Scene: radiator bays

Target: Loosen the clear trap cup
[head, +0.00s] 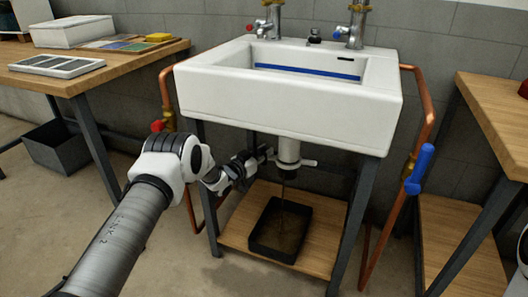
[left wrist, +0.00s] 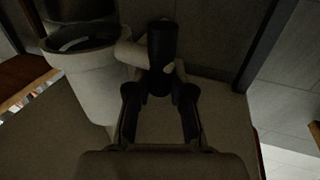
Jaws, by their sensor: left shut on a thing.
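The trap cup (head: 288,152) hangs under the white sink (head: 290,105) and looks pale and whitish. A side lug (head: 308,163) sticks out to its right. In the left wrist view the cup (left wrist: 82,75) is a large pale round body at left, with a short pale arm (left wrist: 130,50) reaching to a dark upright grip (left wrist: 162,42). My left gripper (head: 262,158) is at the cup's left side; in the wrist view its fingers (left wrist: 160,105) are shut on the dark grip. A thin dark stream falls below the cup. My right gripper is not in view.
A black tray (head: 262,254) with brownish liquid sits on the wooden shelf (head: 235,228) under the cup. Dark legs and copper pipes (head: 428,95) flank the sink. A blue-handled valve (head: 419,170) is at right, a red one (head: 157,126) at left. Wooden tables stand both sides.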

